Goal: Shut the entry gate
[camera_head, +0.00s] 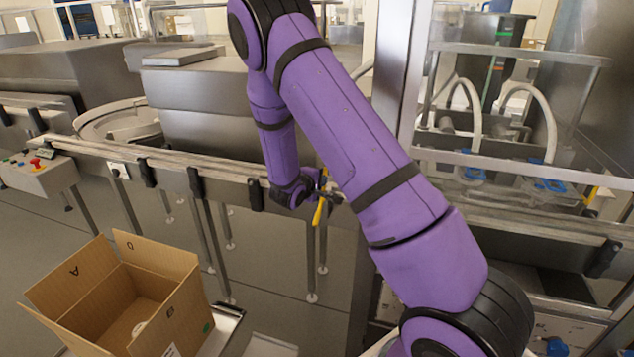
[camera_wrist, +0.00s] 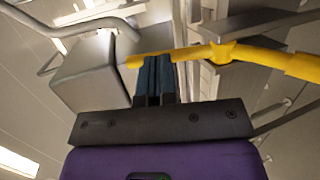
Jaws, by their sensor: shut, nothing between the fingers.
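My gripper (camera_head: 325,188) is at the end of my purple arm, beside the steel conveyor rail, mostly hidden behind the forearm. In the wrist view its dark fingers (camera_wrist: 155,75) are together with nothing between them. A yellow bar (camera_wrist: 195,53) crosses at the fingertips; whether they touch it cannot be told. In the head view a short yellow part (camera_head: 319,211) hangs just below the gripper. I cannot tell for certain which part is the entry gate; the yellow bar may belong to it. My arm hides much of that area.
A conveyor rail (camera_head: 225,172) runs across the middle. An open cardboard box (camera_head: 165,268) stands at lower left, near a control box (camera_head: 38,172) with buttons. A steel-framed machine (camera_head: 505,160) with white hoses stands at right. Open floor lies below the rail.

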